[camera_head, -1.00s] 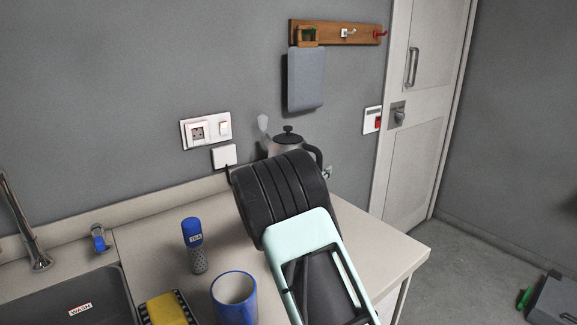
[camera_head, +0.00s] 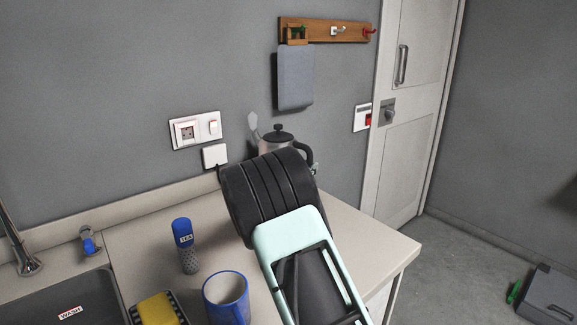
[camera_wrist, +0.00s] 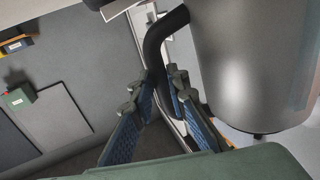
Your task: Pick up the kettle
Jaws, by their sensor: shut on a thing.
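The kettle (camera_head: 270,148) is a shiny grey metal body with a black lid and knob and a black handle. It stands near the back wall in the head view, its lower part hidden behind my arm. In the wrist view the kettle (camera_wrist: 255,65) fills the right side, upright-looking in a tilted picture. My gripper (camera_wrist: 163,82) has its two blue-padded fingers on either side of the black handle, shut on it. The fingers are hidden in the head view. I cannot tell whether the kettle's base touches the counter.
A sink (camera_head: 70,300) and tap lie left. A wall socket (camera_head: 196,130) and hook rack (camera_head: 345,30) are on the wall behind.

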